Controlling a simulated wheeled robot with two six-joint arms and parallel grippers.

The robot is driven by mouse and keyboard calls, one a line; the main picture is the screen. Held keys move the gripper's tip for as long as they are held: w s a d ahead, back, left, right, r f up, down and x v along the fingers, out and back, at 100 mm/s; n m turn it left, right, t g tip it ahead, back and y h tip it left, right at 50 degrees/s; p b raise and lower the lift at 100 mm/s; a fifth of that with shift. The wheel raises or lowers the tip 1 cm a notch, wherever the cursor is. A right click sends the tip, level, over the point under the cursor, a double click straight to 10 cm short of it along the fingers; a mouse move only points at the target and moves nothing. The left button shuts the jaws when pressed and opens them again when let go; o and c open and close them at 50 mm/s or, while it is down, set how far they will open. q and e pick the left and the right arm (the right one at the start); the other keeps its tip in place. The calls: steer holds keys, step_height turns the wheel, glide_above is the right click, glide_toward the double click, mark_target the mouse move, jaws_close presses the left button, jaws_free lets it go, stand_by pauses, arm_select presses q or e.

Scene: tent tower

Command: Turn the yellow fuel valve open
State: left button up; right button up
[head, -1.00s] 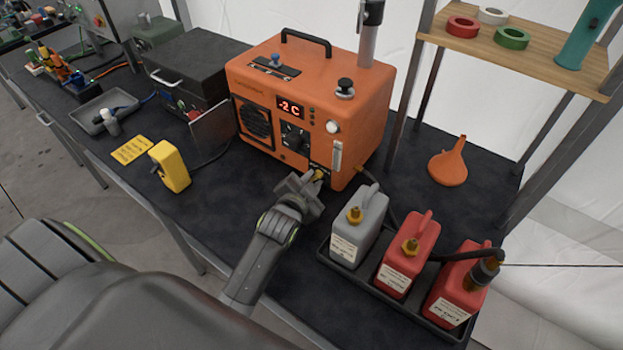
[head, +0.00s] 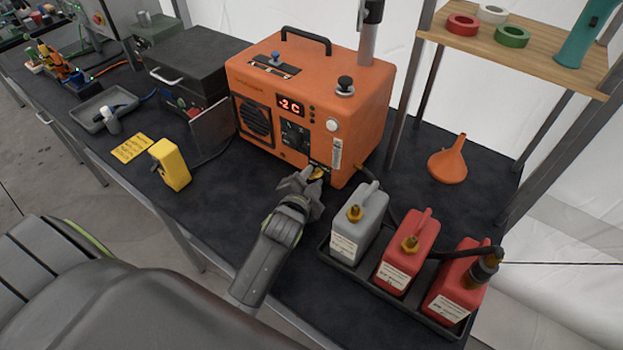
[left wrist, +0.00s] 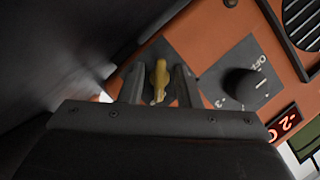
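The yellow fuel valve (head: 317,173) is low on the front of the orange heater (head: 304,80), near its right corner. In the left wrist view the valve handle (left wrist: 160,80) lies between the two fingers, with a gap visible on each side. My left gripper (head: 312,184) is open around the handle, close to the panel; it also shows in the left wrist view (left wrist: 160,86). In the head view the fingers partly hide the valve. My right gripper is not in view.
A tray (head: 325,252) with a grey can (head: 357,222) and two red cans (head: 408,255) stands just right of my left gripper. A yellow device (head: 171,165) stands to the left. A black hose runs from the heater behind the cans. The table between is clear.

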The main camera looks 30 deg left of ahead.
arm_select(q)
steer(key=shift+s+r+p, duration=0.2)
steer(key=shift+s+p, duration=0.15)
steer(key=shift+p, duration=0.1)
steer(key=p+v, duration=1.3)
steer(key=v, duration=0.3)
steer(key=shift+s, duration=0.3)
